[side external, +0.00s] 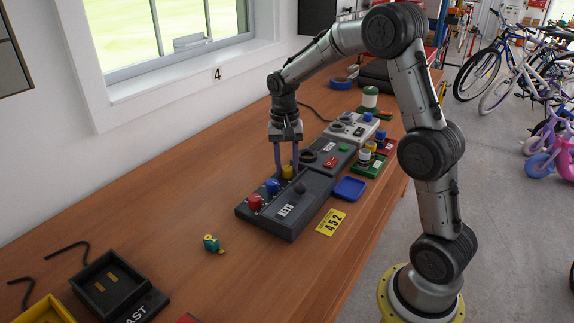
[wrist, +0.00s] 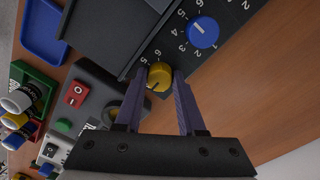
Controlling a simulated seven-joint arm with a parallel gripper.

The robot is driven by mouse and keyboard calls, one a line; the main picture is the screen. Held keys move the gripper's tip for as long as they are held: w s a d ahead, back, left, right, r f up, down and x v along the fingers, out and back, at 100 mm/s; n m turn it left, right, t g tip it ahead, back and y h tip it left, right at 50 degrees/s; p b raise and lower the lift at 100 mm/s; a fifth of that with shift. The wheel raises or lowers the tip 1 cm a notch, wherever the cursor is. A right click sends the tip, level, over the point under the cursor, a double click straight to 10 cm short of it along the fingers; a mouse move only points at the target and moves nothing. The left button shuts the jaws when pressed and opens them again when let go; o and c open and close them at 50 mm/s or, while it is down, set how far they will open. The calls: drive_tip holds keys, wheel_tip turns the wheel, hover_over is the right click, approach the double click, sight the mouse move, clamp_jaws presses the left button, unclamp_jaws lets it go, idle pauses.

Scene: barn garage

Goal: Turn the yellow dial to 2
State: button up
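The yellow dial (side external: 288,172) is at the far end of a row of dials on the dark box marked KEYS (side external: 312,197). In the wrist view the yellow dial (wrist: 160,75) lies between the two fingertips of my gripper (wrist: 157,72). The fingers are apart, one on each side of the dial, with small gaps seeming to show; contact is not clear. A dark mark is at the dial's lower left edge. Numbers 5 and 6 show beside it; its other numbers are hidden. My gripper (side external: 285,167) points down in the side view.
A blue dial (wrist: 203,32) and a red dial (side external: 254,202) share the box. A grey box with a red switch (side external: 330,162) stands right behind it.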

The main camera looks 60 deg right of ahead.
clamp_jaws()
drive_tip(key=shift+n, duration=0.3)
drive_tip(key=n, duration=0.3)
drive_tip(key=shift+n, duration=0.3)
drive_tip(key=shift+r+n, duration=0.1)
drive_tip(key=shift+n, duration=2.2)
drive_tip(key=o, duration=0.7)
unclamp_jaws()
drive_tip(key=shift+c, duration=0.2)
